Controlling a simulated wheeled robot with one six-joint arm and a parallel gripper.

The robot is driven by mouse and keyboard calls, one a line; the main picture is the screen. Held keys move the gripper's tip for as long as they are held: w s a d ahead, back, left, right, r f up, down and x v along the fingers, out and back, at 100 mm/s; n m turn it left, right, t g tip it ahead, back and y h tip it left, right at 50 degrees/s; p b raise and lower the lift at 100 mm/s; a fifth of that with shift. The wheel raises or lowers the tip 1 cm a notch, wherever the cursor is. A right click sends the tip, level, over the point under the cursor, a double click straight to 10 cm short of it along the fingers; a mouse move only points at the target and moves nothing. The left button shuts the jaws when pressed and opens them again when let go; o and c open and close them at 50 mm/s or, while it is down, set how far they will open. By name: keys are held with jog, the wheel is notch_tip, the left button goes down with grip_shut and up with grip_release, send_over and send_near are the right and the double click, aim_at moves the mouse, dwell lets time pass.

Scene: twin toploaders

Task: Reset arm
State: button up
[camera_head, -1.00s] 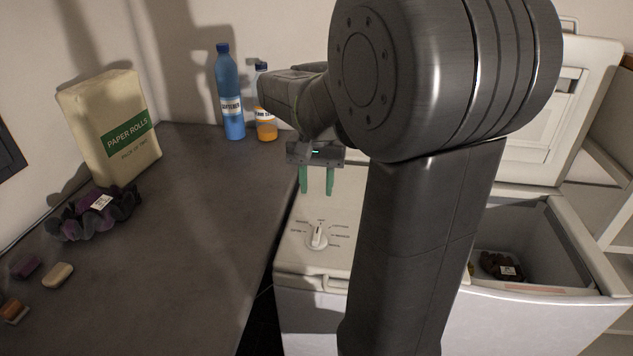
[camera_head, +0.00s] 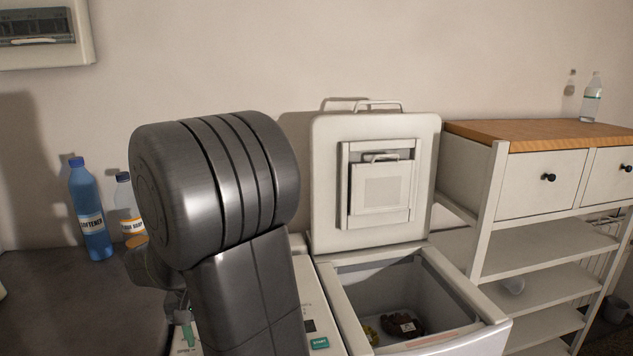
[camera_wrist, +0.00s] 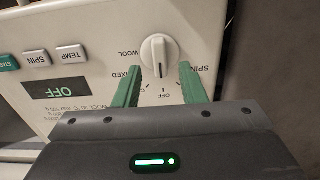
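My gripper (camera_wrist: 168,88) has green fingers that stand apart with nothing between them in the wrist view. The white dial (camera_wrist: 159,50) of a washer panel shows just beyond the fingertips, and I cannot tell if they touch it. A dark "OFF" display and the TEMP and SPIN buttons (camera_wrist: 71,52) are left of the dial. In the head view my arm (camera_head: 215,190) hides most of the panel, and only a bit of a green finger shows at its lower left.
An open toploader (camera_head: 478,297) with its lid (camera_head: 325,215) raised holds a dark bundle (camera_head: 403,325). A white shelf unit (camera_head: 490,210) stands at right.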

notch_tip(320, 180, down, 4)
jog(key=shift+r, duration=0.15)
jog(key=shift+r, duration=0.15)
notch_tip(320, 180, up, 13)
notch_tip(320, 180, down, 14)
jog(key=shift+r, duration=0.2)
jog(key=shift+r+n, duration=0.15)
jog(key=shift+n, duration=1.15)
jog(key=n+b, duration=0.1)
jog(key=n, duration=0.5)
notch_tip(320, 180, up, 13)
jog(key=shift+n, duration=0.3)
